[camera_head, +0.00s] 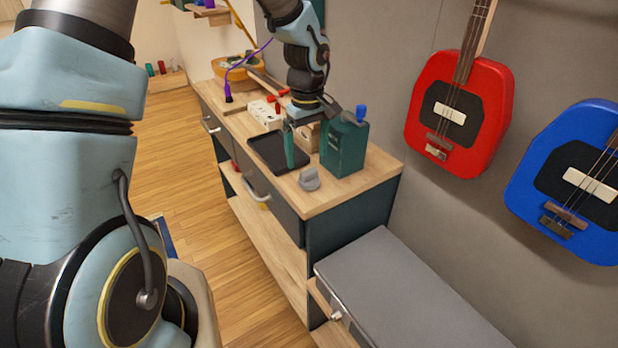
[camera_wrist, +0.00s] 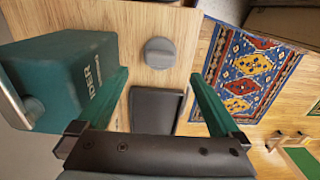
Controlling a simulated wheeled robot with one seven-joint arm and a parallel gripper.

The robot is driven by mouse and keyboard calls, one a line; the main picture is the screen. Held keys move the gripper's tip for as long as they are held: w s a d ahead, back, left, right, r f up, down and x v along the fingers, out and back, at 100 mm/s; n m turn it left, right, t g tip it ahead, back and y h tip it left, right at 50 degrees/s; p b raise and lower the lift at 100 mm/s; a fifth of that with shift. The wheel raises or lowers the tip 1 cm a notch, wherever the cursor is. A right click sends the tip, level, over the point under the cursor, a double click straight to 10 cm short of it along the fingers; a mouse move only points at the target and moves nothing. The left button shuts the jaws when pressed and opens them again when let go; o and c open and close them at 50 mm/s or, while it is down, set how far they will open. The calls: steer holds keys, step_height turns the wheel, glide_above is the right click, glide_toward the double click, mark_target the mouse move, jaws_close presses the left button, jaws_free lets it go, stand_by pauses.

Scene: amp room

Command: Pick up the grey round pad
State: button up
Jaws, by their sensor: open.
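The grey round pad (camera_head: 309,180) lies on the wooden worktop near its front end, with a raised ridge across its top. In the wrist view the pad (camera_wrist: 159,53) is at the upper middle, just beyond my fingertips. My gripper (camera_wrist: 160,76) is open and empty, its two green fingers spread to either side of the pad's line. In the head view one green finger (camera_head: 290,150) shows above the worktop, behind the pad; the other finger is hidden there. The fingers do not appear to touch the pad.
A dark green box (camera_head: 345,150) stands right beside the pad and also fills the left of the wrist view (camera_wrist: 65,78). A black tray (camera_head: 268,148) lies behind the pad. A lower grey cabinet (camera_head: 400,285) adjoins the worktop. Red and blue guitars hang on the wall.

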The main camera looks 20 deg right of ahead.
mark_target(308, 170)
steer(key=shift+s+f+p, duration=0.2)
steer(key=shift+f+p, duration=0.9)
steer(key=shift+f, duration=1.9)
steer(key=c, duration=1.4)
steer(key=shift+c, duration=0.2)
steer(key=shift+r, duration=0.1)
step_height(308, 170, up, 10)
steer(key=shift+f+b, duration=0.1)
steer(key=shift+b, duration=1.1)
